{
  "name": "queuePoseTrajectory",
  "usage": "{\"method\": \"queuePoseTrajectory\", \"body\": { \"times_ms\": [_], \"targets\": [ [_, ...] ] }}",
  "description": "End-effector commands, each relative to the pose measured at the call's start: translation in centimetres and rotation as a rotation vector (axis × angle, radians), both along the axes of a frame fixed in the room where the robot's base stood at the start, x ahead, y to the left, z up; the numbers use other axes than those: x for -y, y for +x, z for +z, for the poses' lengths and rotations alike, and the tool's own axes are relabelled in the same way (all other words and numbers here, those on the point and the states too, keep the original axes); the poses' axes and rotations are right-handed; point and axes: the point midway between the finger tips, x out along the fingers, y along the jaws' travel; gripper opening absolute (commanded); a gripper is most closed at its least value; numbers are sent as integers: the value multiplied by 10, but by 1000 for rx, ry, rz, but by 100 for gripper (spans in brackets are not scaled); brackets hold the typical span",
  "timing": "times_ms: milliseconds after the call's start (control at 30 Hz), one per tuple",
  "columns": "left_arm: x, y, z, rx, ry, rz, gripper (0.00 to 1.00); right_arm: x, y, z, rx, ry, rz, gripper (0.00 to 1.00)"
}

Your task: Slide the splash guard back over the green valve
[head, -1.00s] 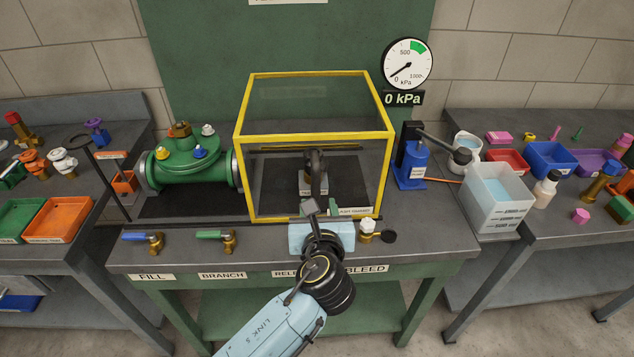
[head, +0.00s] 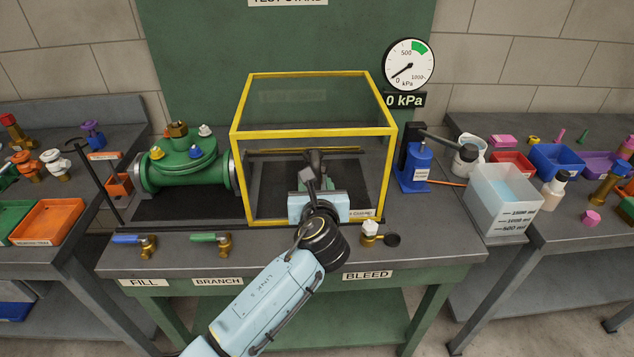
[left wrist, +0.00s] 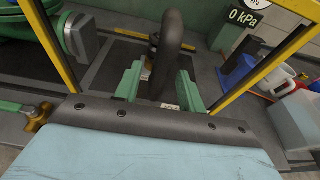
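The splash guard (head: 315,132) is a clear box with a yellow frame. It stands on the bench to the right of the green valve (head: 185,165), which is uncovered. A dark arched handle (head: 315,158) shows at the guard's front; it stands up in the middle of the left wrist view (left wrist: 172,30). My left gripper (head: 317,182) is at the handle, its green fingers on either side of the bar with gaps visible. The wrist view shows the gripper (left wrist: 160,88) open; I cannot tell if a finger touches the bar. My right gripper is not in view.
A blue hand pump (head: 416,165) and a clear water tank (head: 503,200) stand right of the guard. Small blue (head: 138,240), green (head: 212,240) and white-handled (head: 371,232) valves line the front edge. The gauge (head: 409,64) reads 0 kPa.

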Motion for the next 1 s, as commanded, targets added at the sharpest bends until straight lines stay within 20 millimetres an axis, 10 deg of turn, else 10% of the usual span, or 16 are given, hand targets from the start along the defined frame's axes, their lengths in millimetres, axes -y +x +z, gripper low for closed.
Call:
{"method": "queuePoseTrajectory", "body": {
  "times_ms": [400,1000],
  "targets": [
    [0,0,0,0,0,0,0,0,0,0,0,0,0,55],
    [-76,0,3,-3,4,3,0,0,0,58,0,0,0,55]
  ]
}}
